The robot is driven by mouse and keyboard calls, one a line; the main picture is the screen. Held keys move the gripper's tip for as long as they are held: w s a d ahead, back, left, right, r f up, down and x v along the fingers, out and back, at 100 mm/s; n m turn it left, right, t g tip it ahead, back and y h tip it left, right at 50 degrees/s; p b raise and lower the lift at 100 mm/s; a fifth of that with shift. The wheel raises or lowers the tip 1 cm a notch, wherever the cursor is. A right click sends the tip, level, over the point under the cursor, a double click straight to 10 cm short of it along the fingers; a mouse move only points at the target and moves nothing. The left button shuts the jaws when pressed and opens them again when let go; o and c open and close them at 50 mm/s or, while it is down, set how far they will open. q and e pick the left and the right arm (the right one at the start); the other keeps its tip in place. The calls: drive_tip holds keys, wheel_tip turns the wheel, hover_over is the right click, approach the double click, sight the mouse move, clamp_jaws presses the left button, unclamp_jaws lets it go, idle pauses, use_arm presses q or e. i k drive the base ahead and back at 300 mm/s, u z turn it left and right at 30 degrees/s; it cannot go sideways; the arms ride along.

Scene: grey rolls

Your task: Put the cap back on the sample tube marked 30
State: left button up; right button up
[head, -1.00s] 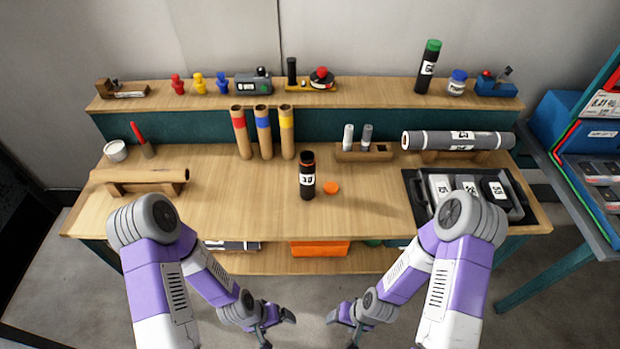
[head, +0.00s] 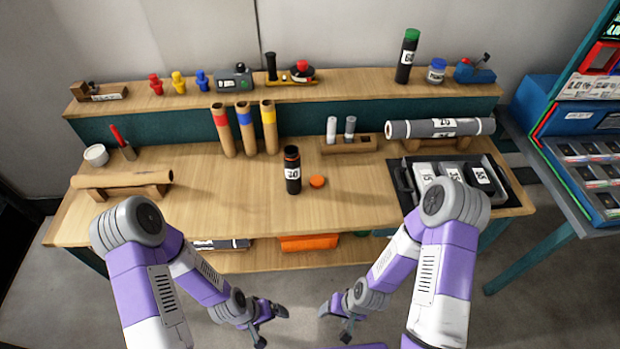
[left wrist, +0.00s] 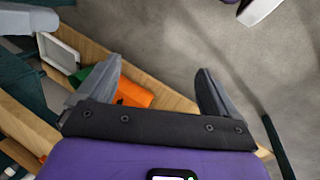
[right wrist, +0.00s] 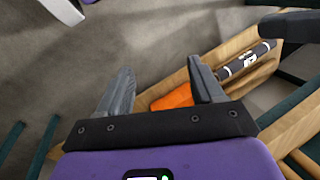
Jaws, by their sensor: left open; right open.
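A black sample tube (head: 292,171) stands upright and uncapped near the middle of the bench, with an orange ring at its open top. Its white label ends in 0; the first digit is hard to read. An orange cap (head: 317,182) lies on the bench just right of the tube. My left gripper (head: 271,326) is open and empty, low in front of the bench; its fingers show apart in the left wrist view (left wrist: 158,95). My right gripper (head: 334,324) is open and empty, also in front of the bench, fingers apart in the right wrist view (right wrist: 162,95).
A green-capped black tube (head: 407,56) stands on the back shelf. Three cardboard tubes (head: 245,130) and a small wooden rack (head: 350,144) stand behind the black tube. A grey roll (head: 440,128) and a black tray (head: 511,201) are to the right. An orange box (head: 309,243) sits on the lower shelf.

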sight(292, 156)
drive_tip(key=z, duration=1.6)
drive_tip(key=i, duration=0.75)
drive_tip(key=u, duration=2.15)
